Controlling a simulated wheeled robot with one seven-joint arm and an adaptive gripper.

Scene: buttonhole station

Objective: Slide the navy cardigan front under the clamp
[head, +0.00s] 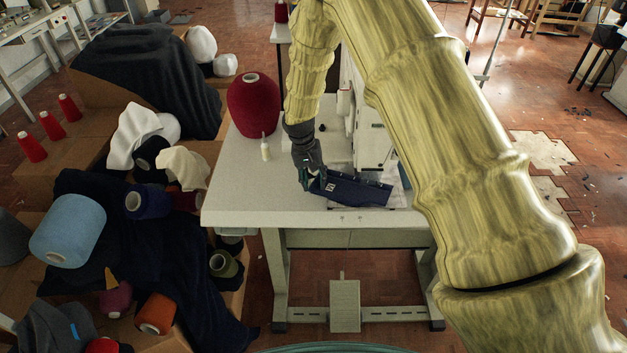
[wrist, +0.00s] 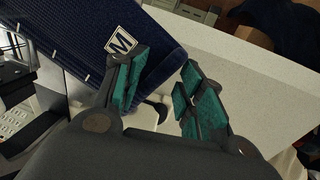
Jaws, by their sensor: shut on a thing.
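The navy cardigan front (head: 355,191) is a flat dark blue piece with a white label marked M at its left end, lying over the white machine table (head: 237,193). My gripper (head: 311,181) is at its left end. Light marks line one long edge. The white buttonhole machine (head: 373,140) stands behind the panel, partly hidden by my arm. I cannot make out the clamp clearly.
A large red yarn cone (head: 254,105) and a small cream bottle (head: 265,147) stand on the table's left side. Boxes with dark cloth and several yarn cones, one light blue (head: 67,231), crowd the left. The table's front left is clear. A pedal (head: 345,305) sits below.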

